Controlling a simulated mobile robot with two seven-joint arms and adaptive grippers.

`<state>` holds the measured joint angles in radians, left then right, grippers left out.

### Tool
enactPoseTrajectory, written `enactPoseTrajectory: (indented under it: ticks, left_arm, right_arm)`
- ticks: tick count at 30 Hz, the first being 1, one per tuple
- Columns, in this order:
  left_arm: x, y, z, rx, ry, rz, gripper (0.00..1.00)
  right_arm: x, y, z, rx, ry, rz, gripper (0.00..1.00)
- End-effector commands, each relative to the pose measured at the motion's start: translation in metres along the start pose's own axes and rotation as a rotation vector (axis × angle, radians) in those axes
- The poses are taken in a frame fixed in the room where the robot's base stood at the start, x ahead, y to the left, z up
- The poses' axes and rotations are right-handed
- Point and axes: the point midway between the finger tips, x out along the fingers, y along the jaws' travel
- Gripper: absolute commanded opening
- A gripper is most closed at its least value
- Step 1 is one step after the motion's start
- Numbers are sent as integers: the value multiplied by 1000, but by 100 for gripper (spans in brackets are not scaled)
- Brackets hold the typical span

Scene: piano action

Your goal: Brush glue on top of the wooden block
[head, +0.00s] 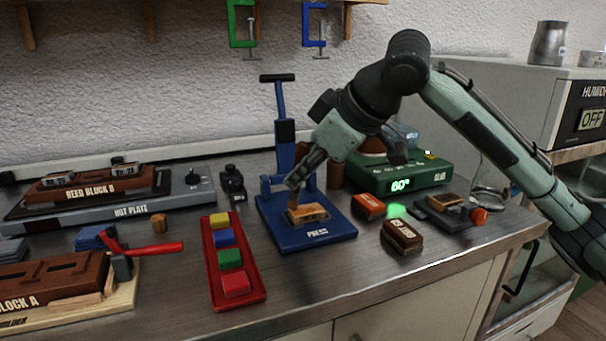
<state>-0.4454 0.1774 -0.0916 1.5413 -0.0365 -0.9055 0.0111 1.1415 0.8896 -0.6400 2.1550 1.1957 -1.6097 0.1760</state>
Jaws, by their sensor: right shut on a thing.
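The wooden block (308,214) lies on the blue base of the press (318,236), near its middle. My right gripper (294,183) points down just above the block's left end. It is shut on a slim brownish thing (296,200), likely the glue brush, which is mostly hidden by the fingers. The thing's lower end is at the block's left end; I cannot tell whether it touches. The green glue heater (400,178), reading 60°, stands behind to the right. My left gripper is not in view.
A red tray (238,297) with coloured blocks lies left of the press. Small brown blocks (402,236) lie to its right, near a green glow (397,210). The hot plate (110,205) is at the back left.

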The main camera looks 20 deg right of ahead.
Motion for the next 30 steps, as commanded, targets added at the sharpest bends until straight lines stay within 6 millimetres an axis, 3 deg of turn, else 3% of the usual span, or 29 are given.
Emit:
enactPoseTrajectory:
  ticks: [6, 21, 30]
  left_arm:
    - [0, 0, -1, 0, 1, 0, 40]
    - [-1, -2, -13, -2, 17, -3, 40]
    - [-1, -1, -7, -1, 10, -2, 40]
  right_arm:
    - [-1, 3, 2, 2, -1, 1, 0]
    - [-10, 33, 30, 3, -3, 1, 0]
    - [-10, 34, 32, 1, -3, -1, 0]
